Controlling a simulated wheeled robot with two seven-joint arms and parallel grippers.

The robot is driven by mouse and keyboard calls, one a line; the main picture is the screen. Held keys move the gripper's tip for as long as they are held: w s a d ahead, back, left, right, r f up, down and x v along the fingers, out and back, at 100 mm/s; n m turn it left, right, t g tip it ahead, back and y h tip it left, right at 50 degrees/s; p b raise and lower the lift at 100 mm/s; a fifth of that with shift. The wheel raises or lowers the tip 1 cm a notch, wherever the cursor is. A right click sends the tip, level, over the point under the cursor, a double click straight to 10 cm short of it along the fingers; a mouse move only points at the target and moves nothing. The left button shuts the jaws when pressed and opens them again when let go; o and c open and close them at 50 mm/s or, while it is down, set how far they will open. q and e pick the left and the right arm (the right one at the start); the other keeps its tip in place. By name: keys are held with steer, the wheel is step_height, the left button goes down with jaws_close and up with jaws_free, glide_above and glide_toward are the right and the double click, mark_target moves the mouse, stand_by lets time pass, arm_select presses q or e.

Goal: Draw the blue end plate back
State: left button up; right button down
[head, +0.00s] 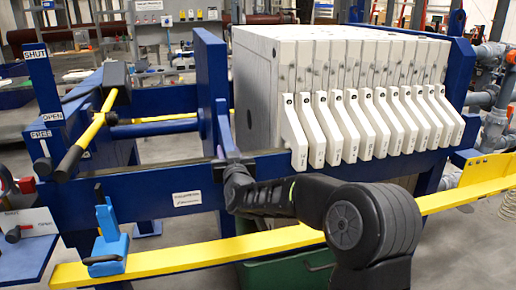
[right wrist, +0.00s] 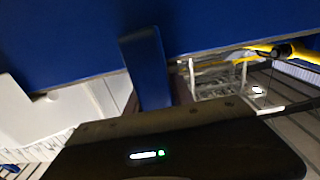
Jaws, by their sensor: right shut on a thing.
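The blue end plate (head: 211,85) stands upright on the press frame, left of the pack of pale filter plates (head: 283,85). A narrow gap shows between it and the pack's left face. A blue handle bar (head: 227,140) runs down from the end plate to the side rail. My right gripper (head: 236,172) is shut on this bar, at the rail's near side. In the right wrist view, the blue bar (right wrist: 145,70) runs down behind my dark gripper body, which hides the fingertips. My left gripper is not in view.
The blue side rail (head: 130,205) runs along the press below the plates. A yellow rail (head: 190,255) in front carries a blue carriage (head: 108,245). Left of the end plate are a yellow-and-black lever (head: 90,130) and SHUT, OPEN and FREE signs (head: 46,135). The frame between is mostly open.

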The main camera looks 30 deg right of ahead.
steer(key=w+a+p, duration=0.2)
steer(key=w+a, duration=0.2)
steer(key=a, duration=0.8)
steer(key=w+a+p, duration=0.3)
steer(key=w+a, duration=0.1)
steer(key=a, duration=0.7)
steer(key=shift+a, duration=0.35)
steer(key=shift+w, duration=0.1)
steer(key=c, duration=1.4)
jaws_free()
steer(key=shift+w, duration=0.1)
steer(key=shift+a, duration=0.1)
steer(key=b+v, duration=0.1)
steer(key=v, duration=0.6)
steer(key=shift+s, duration=0.4)
steer(key=shift+a, duration=0.1)
